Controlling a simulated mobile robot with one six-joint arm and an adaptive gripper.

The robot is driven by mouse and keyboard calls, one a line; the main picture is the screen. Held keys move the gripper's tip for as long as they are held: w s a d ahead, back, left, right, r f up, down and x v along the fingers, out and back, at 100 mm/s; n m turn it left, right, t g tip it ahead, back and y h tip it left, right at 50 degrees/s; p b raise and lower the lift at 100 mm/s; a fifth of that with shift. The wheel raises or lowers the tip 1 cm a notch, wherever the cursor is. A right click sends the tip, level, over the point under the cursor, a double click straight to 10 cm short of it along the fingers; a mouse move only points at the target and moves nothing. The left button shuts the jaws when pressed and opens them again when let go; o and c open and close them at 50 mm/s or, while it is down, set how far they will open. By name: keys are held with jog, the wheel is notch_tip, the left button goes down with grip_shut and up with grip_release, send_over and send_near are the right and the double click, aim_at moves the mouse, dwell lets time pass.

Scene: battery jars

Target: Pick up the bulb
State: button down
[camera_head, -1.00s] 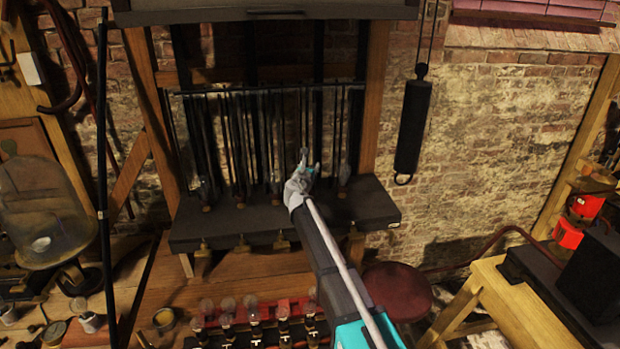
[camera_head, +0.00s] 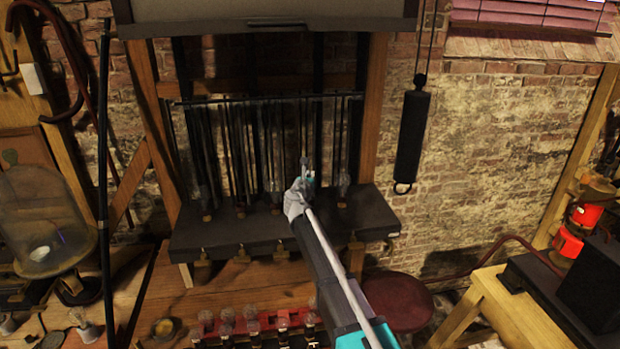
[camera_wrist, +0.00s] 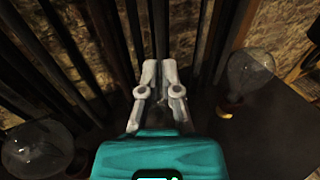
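My gripper (camera_head: 306,174) is held at the black shelf (camera_head: 225,232), in front of the hanging dark rods. In the wrist view my gripper (camera_wrist: 160,68) has its two grey fingers close together, and nothing shows between them. A clear glass bulb (camera_wrist: 248,78) stands on the shelf to the right of the fingers. Another large glass bulb (camera_wrist: 36,150) is at the lower left of the wrist view, apart from them. In the head view a bulb (camera_head: 343,186) shows just right of my gripper. I cannot tell which bulb the task means.
Several small bulbs sit in a red-and-black rack (camera_head: 262,320) at the bottom. A glass bell jar (camera_head: 42,215) stands at left. A dark red stool (camera_head: 398,302) and a wooden table (camera_head: 515,315) are at right. Dark rods (camera_wrist: 112,40) hang close behind the fingers.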

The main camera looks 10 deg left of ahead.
jog(key=shift+w+r+p, duration=0.15)
jog(key=shift+r+p, duration=0.2)
jog(key=shift+p, duration=0.05)
notch_tip(320, 180, up, 2)
jog(key=shift+r+p, duration=0.1)
jog(key=shift+p, duration=0.95)
jog(key=s+d+r+p, duration=0.3)
jog(key=s+r+p, duration=0.6)
jog(key=s, duration=0.4)
jog(key=shift+s+d+r+p, duration=0.25)
jog(key=shift+s+r+p, duration=0.1)
jog(key=shift+r+p, duration=0.1)
jog(key=shift+f, duration=0.15)
